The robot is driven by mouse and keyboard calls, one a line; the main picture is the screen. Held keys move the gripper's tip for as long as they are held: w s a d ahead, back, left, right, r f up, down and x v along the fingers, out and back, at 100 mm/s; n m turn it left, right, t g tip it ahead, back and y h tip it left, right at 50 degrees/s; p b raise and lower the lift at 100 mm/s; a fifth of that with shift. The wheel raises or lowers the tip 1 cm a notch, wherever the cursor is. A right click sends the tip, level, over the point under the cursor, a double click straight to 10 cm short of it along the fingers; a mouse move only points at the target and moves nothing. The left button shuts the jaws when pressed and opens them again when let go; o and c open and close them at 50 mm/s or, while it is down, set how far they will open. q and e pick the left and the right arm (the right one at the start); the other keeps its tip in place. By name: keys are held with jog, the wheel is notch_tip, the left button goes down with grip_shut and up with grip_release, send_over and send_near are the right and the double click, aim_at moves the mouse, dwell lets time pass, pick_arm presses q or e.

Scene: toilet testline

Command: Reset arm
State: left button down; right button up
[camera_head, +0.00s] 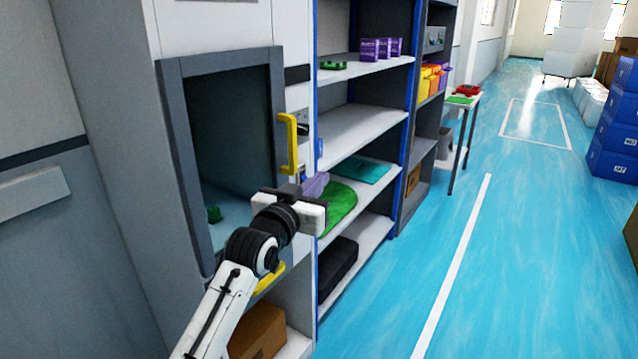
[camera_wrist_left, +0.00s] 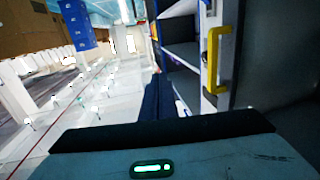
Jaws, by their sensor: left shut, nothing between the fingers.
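My left arm comes in from the bottom left in the head view, and its gripper (camera_head: 316,184) is in front of the shelf unit, just right of an open cabinet compartment (camera_head: 178,150). Its fingers are shut with nothing between them. In the left wrist view the dark closed fingers (camera_wrist_left: 158,98) point away from the camera. A yellow handle (camera_head: 290,143) is above and left of the gripper, apart from it; it also shows in the left wrist view (camera_wrist_left: 212,60). Another yellow handle (camera_head: 268,278) is partly hidden behind my arm. My right gripper is out of view.
The blue-framed shelf unit (camera_head: 405,130) holds purple boxes (camera_head: 381,48), a green round item (camera_head: 340,205) and a black case (camera_head: 337,268). A cardboard box (camera_head: 258,332) is low down. Blue crates (camera_head: 614,135) stand far right. The blue floor (camera_head: 500,250) between is clear.

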pick_arm(q)
jog(key=s+a+f+n+g+y, duration=0.1)
jog(key=s+a+f, duration=0.2)
jog(key=s+f, duration=0.5)
jog(key=s+a+f+g+y, duration=0.1)
jog(key=s+a+f+g, duration=0.2)
jog(key=f, duration=0.9)
jog(key=s+a+f+n+y, duration=0.1)
jog(key=s+a+f, duration=0.2)
jog(key=s+f, duration=0.5)
jog(key=s+a+f+g, duration=0.1)
jog(key=s+f, duration=0.3)
jog(key=s, duration=0.4)
jog(key=s+a+f+g+y, duration=0.1)
jog(key=s+a+f, duration=0.3)
jog(key=s, duration=0.4)
jog(key=s+a+f+g, duration=0.2)
jog(key=s+f, duration=0.4)
jog(key=s, duration=0.2)
jog(key=shift+a+n+y, duration=0.25)
jog(key=shift+n+y, duration=0.05)
